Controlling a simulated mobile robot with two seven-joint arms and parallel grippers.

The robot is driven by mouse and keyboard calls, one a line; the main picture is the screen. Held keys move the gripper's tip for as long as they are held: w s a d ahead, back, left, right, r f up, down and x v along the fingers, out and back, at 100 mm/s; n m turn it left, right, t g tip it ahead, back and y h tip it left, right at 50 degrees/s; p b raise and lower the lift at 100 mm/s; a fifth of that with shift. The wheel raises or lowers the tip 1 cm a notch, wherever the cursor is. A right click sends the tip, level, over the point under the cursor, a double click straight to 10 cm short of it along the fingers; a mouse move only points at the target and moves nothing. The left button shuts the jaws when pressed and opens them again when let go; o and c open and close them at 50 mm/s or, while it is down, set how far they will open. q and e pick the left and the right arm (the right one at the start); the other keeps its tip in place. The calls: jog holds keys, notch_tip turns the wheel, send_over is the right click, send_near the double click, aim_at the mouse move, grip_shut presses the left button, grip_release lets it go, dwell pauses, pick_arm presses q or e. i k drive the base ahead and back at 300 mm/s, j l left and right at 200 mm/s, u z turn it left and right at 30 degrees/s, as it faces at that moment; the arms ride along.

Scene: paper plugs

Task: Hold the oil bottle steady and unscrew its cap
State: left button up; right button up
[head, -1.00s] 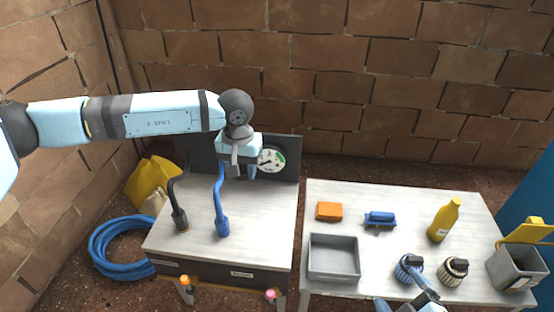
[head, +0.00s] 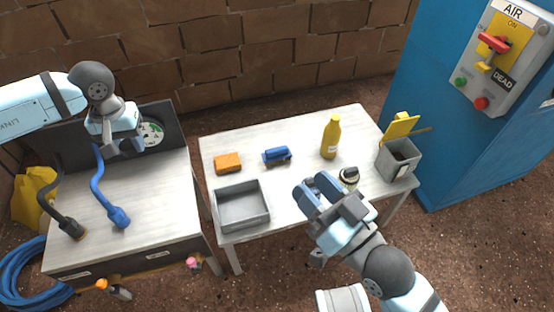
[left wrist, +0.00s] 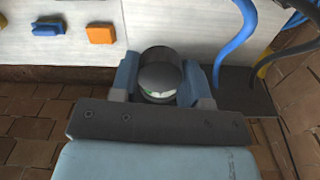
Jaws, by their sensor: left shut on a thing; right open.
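The yellow oil bottle (head: 330,140) stands upright towards the back right of the right-hand table, its narrow top end uppermost. My right gripper (head: 318,188) is open over the table's front edge, in front of the bottle and apart from it. My left gripper (head: 126,146) is far from the bottle, at the left bench's back panel beside a round gauge (head: 151,132). In the left wrist view its fingers close on both sides of a dark round body with a pale face (left wrist: 160,75), which looks like the gauge.
The table (head: 225,146) also bears an orange block (head: 228,163), a blue tool (head: 277,155), an empty grey tray (head: 242,206), a dark-topped ribbed plug (head: 349,178) and a grey bin (head: 398,160). A blue cabinet (head: 447,150) stands at the right.

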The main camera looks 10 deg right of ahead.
aim_at(332, 130)
jog(key=i+l, duration=0.15)
jog(key=l, duration=0.3)
jog(key=i+l, duration=0.1)
jog(key=l, duration=0.35)
jog(key=i+l+u, duration=0.1)
jog(key=l, duration=0.35)
jog(key=i+l, duration=0.15)
jog(key=l, duration=0.3)
jog(key=i+l, duration=0.1)
jog(key=l, duration=0.35)
